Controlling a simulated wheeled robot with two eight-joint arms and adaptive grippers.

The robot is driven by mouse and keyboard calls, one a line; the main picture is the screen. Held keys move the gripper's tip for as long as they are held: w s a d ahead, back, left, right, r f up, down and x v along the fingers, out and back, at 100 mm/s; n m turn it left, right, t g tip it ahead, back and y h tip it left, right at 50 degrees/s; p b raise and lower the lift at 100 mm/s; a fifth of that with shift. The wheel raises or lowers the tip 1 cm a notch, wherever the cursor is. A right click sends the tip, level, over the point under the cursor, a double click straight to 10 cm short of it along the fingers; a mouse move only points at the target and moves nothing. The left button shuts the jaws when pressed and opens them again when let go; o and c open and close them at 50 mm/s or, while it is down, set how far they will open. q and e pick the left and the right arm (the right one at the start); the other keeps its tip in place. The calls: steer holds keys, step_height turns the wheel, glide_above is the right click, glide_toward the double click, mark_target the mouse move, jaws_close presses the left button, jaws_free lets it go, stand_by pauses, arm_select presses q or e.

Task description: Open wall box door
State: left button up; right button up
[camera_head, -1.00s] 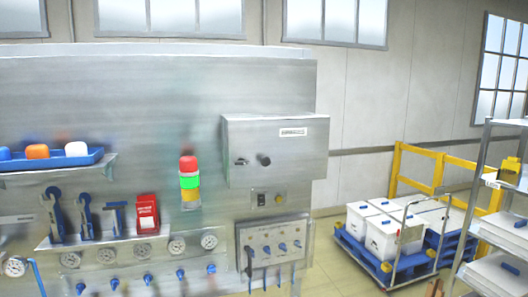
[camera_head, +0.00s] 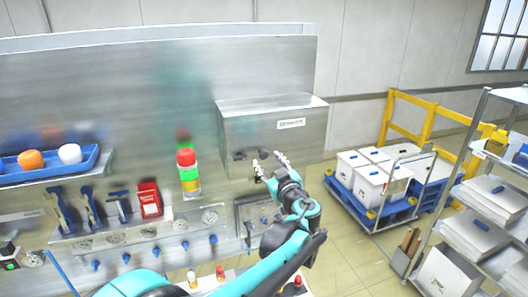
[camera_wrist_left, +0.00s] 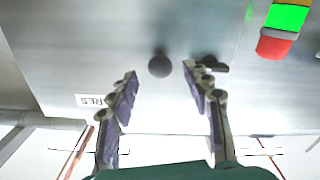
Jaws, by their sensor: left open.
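The grey metal wall box (camera_head: 235,135) hangs on the panel's right part, its door closed, with a white label at the upper right. A dark round knob (camera_wrist_left: 159,65) and a dark latch (camera_wrist_left: 215,64) show on its door in the wrist view; in the head view they lie close beside my fingers. My left gripper (camera_head: 269,164) is open and empty in front of the door's lower part. In the wrist view its fingertips (camera_wrist_left: 161,72) appear on either side of the knob; I cannot tell whether they touch it. My right gripper is not in view.
A red, green and yellow signal light (camera_head: 188,172) stands left of the box. A blue tray (camera_head: 50,168) and hand tools (camera_head: 90,210) sit further left. A pallet cart with white boxes (camera_head: 385,175) and a metal shelf rack (camera_head: 470,165) stand at the right.

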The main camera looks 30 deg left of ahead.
mark_target(266, 157)
arm_select(q)
steer(key=x, duration=0.4)
steer(key=shift+w+a+f+p, duration=0.15)
steer(key=shift+w+p, duration=0.1)
steer(key=shift+p, duration=0.15)
steer(key=shift+s, duration=0.1)
jaws_close()
